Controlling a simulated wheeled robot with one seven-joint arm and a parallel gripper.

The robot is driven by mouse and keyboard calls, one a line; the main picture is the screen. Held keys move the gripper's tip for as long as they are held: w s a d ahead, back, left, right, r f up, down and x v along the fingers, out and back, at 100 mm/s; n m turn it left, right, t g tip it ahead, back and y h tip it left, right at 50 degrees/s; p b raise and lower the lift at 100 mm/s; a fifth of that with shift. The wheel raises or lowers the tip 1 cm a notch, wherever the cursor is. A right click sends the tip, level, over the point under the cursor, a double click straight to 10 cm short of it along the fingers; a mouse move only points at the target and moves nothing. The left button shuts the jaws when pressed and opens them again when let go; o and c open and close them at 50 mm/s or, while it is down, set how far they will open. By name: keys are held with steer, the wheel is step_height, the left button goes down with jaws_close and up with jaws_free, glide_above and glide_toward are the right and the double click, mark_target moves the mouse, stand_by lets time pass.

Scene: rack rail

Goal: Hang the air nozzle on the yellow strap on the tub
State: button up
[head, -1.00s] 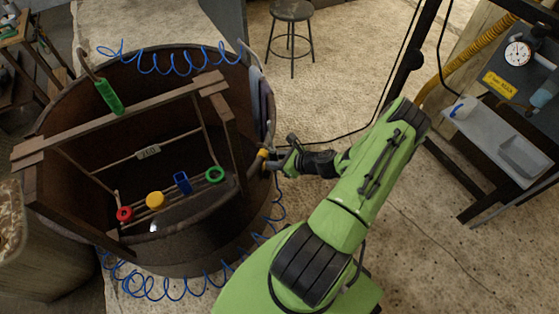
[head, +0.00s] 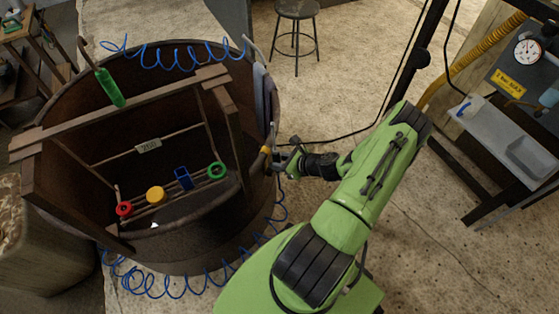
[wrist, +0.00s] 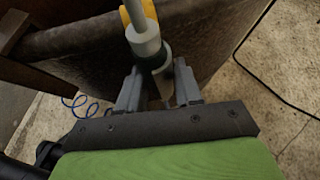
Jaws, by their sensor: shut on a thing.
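The air nozzle (wrist: 147,42) shows in the wrist view as a grey body with a pale tube at its upper end and a dark lower part. My gripper (wrist: 160,98) is shut on the dark part, with a jaw on either side. The yellow strap (wrist: 150,9) shows on the tub's rim right behind the nozzle's upper end; I cannot tell whether they touch. In the head view my gripper (head: 279,165) is at the right outer side of the brown tub (head: 262,195), close to the strap (head: 266,150). The nozzle is small and partly hidden there.
A wooden frame (head: 120,110) spans the tub, with several coloured items on a rail inside. A green-handled hook (head: 110,88) hangs on it. Blue coiled hoses (head: 150,287) run around the tub. A stool (head: 297,12) and a grey bench (head: 490,135) stand apart; floor between is clear.

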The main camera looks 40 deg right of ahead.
steer(key=shift+f, duration=0.1)
steer(key=shift+f+b, duration=0.5)
steer(key=shift+f, duration=0.2)
steer(key=o, duration=0.9)
steer(key=p+v, duration=0.5)
steer(key=v, duration=1)
steer(key=shift+s+r, duration=0.2)
steer(key=shift+r, duration=0.15)
